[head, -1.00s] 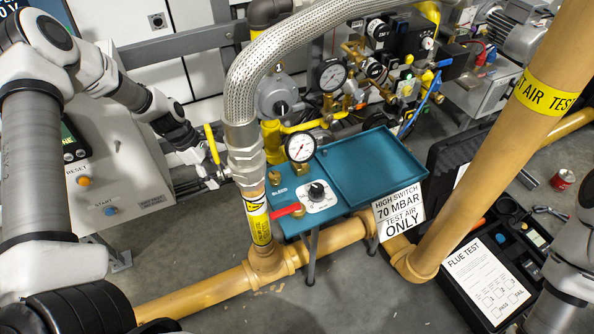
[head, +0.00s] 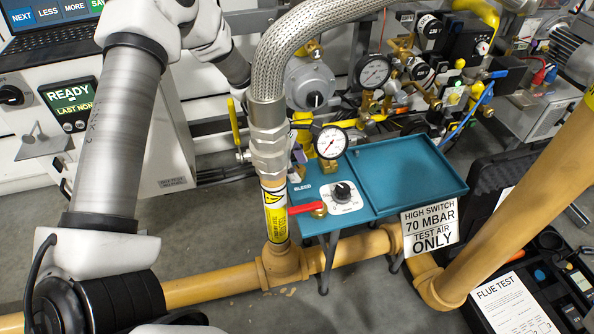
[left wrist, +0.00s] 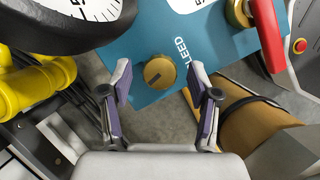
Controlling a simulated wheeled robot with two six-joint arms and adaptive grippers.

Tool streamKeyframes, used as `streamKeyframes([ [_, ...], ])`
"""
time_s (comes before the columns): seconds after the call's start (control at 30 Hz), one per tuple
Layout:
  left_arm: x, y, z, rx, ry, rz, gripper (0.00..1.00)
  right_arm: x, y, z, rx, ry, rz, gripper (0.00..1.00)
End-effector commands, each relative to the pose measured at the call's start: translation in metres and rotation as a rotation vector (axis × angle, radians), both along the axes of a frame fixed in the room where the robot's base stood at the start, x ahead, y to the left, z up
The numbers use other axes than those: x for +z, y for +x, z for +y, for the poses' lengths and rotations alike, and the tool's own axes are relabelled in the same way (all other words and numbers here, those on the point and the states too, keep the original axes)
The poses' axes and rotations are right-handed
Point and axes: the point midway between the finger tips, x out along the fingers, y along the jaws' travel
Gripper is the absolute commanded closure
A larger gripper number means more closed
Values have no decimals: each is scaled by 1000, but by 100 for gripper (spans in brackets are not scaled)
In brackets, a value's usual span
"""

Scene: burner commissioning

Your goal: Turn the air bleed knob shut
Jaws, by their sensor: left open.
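The air bleed knob (left wrist: 159,72) is a round brass knob with a dark slot, beside the "BLEED" lettering on the teal panel (left wrist: 150,35). My left gripper (left wrist: 160,88) is open, with one purple-padded finger on each side of the knob and gaps showing. In the head view, the left gripper (head: 298,156) shows only as small purple pads just behind the knob (head: 297,173); the braided hose and its fitting hide most of it. I cannot tell the fingertips' height relative to the knob. My right gripper is not in view.
The braided hose (head: 262,85) and its metal fitting stand left of the panel. A pressure gauge (head: 331,142) is close to the knob. A red lever (head: 305,209) and a black selector knob (head: 342,191) sit nearer on the panel. The teal tray (head: 410,170) is empty.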

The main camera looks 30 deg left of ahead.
Motion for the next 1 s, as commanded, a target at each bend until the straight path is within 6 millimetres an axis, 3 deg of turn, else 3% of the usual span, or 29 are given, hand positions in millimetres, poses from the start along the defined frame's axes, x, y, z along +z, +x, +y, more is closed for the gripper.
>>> streamKeyframes([
  [0.2,0,0,0,0,0,0,39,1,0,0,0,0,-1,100],
  [0.37,0,0,0,0,0,0,95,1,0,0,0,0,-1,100],
  [0.4,0,0,0,0,0,0,99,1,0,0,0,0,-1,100],
  [0.57,2,0,1,-20,2,1,99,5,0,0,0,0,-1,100],
  [0.77,4,1,1,-216,4,4,99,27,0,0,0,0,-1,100],
  [1.0,-1,1,1,-273,2,1,99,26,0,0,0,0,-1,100],
])
